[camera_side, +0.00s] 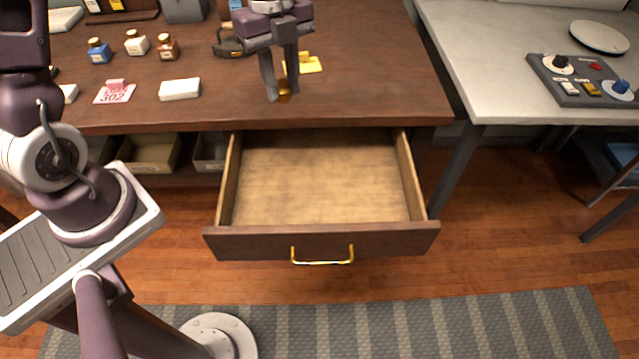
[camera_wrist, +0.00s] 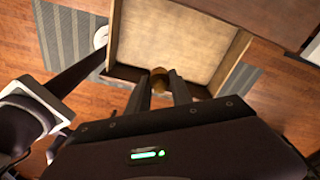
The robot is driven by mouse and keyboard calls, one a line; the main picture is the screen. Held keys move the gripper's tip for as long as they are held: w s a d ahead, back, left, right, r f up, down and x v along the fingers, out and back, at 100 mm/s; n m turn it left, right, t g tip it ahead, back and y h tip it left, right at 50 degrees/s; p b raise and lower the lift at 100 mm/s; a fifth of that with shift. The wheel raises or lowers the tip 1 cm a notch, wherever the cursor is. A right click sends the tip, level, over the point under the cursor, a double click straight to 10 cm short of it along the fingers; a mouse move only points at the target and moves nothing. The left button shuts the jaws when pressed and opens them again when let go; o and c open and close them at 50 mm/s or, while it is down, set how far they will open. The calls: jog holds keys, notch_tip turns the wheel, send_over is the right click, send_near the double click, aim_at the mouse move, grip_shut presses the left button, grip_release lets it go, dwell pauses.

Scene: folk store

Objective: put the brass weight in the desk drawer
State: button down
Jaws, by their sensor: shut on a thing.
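My gripper (camera_side: 284,92) is shut on the small brass weight (camera_side: 284,86), close to the front edge of the desk top. The weight also shows between the fingertips in the wrist view (camera_wrist: 159,73). The desk drawer (camera_side: 320,175) is pulled far out and empty, with a bare light wood floor and a brass handle on its front. In the side view the gripper is just behind the drawer's back end. In the wrist view the open drawer (camera_wrist: 165,35) lies beyond the fingertips.
On the desk (camera_side: 225,107) stand several small bottles (camera_side: 136,43), a white block (camera_side: 179,89), a pink tag (camera_side: 114,92) and a yellow item (camera_side: 308,65) beside the gripper. A grey table (camera_side: 480,60) with a control box stands at right. Bins (camera_side: 150,153) sit under the desk at left.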

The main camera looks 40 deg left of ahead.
send_over(292, 214)
jog(key=shift+m+h, duration=0.3)
jog(key=f, duration=3)
jog(key=shift+a, duration=0.2)
jog(key=shift+f, duration=0.1)
jog(key=c, duration=1.1)
grip_release()
jog(key=shift+c, duration=0.2)
